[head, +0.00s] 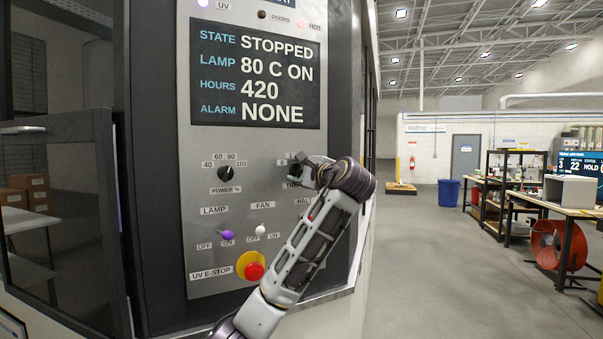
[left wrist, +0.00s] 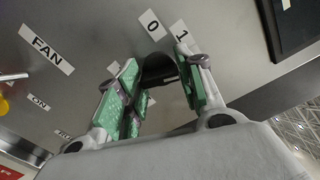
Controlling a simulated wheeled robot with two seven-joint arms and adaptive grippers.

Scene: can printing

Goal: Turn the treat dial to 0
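The treat dial (left wrist: 160,68) is a black round knob on the grey panel, with the labels 0 and 1 above it in the left wrist view. My left gripper (left wrist: 162,82) has its green-padded fingers on both sides of the dial, and the pads appear to press on its sides. In the head view the left gripper (head: 302,168) covers most of the dial and part of its label. The dial's pointer cannot be made out, so its setting is unclear. My right gripper is not in view.
The power dial (head: 226,173), lamp switch (head: 227,234), fan switch (head: 261,230) and red UV e-stop button (head: 254,271) sit on the same panel. The display (head: 255,75) above reads stopped. A glass door (head: 65,200) stands at left. Open floor lies to the right.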

